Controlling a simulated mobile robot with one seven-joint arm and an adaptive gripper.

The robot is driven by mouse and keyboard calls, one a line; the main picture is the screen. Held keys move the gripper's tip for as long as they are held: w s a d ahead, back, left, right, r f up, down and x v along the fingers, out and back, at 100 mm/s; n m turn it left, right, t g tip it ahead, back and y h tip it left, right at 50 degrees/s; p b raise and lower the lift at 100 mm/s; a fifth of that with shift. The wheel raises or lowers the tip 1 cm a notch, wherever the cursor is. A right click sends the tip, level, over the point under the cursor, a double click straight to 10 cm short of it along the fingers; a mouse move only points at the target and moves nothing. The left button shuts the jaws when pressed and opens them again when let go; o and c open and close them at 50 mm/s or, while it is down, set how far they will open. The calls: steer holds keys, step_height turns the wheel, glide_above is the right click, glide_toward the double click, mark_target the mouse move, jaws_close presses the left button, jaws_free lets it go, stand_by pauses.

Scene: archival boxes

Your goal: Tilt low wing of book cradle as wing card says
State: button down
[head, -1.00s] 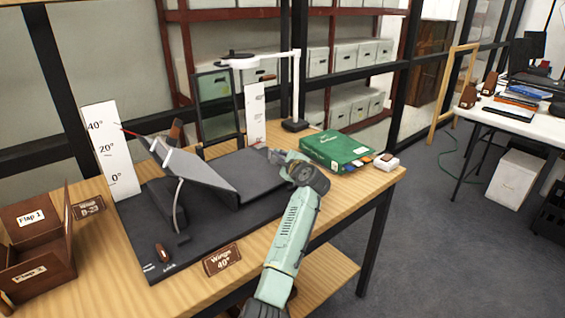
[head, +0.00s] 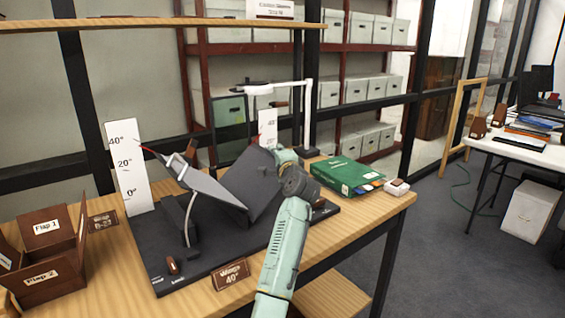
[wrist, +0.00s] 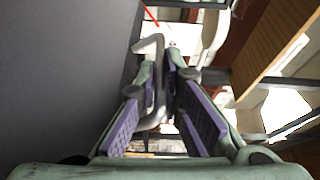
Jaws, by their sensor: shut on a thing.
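The book cradle has a dark base (head: 160,262). Its left wing (head: 208,186) stands tilted on a thin curved stay, with a red pointer near the upper part of the white left scale (head: 132,180). The right wing (head: 254,184) is also raised, sloping up to the right. The wing card (head: 231,274) reads "Wings 40°". My gripper (head: 283,156) is at the right wing's raised edge. In the wrist view my gripper (wrist: 161,75) is shut on a grey bent handle (wrist: 152,44) beside the wing's grey face. The right scale (head: 267,128) is partly hidden, so its reading is unclear.
Brown flap boxes (head: 50,262) stand at the left. A small brown knob (head: 172,266) sits on the base's front. A white lamp (head: 306,110) stands behind.

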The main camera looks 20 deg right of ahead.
steer(key=shift+s+a+r+n, duration=0.15)
steer(key=shift+a+r+n, duration=0.15)
steer(key=shift+a+r, duration=0.15)
steer(key=c, duration=1.7)
jaws_free()
steer(key=s, duration=1.2)
steer(key=shift+a+f, duration=0.15)
steer(key=shift+f, duration=0.05)
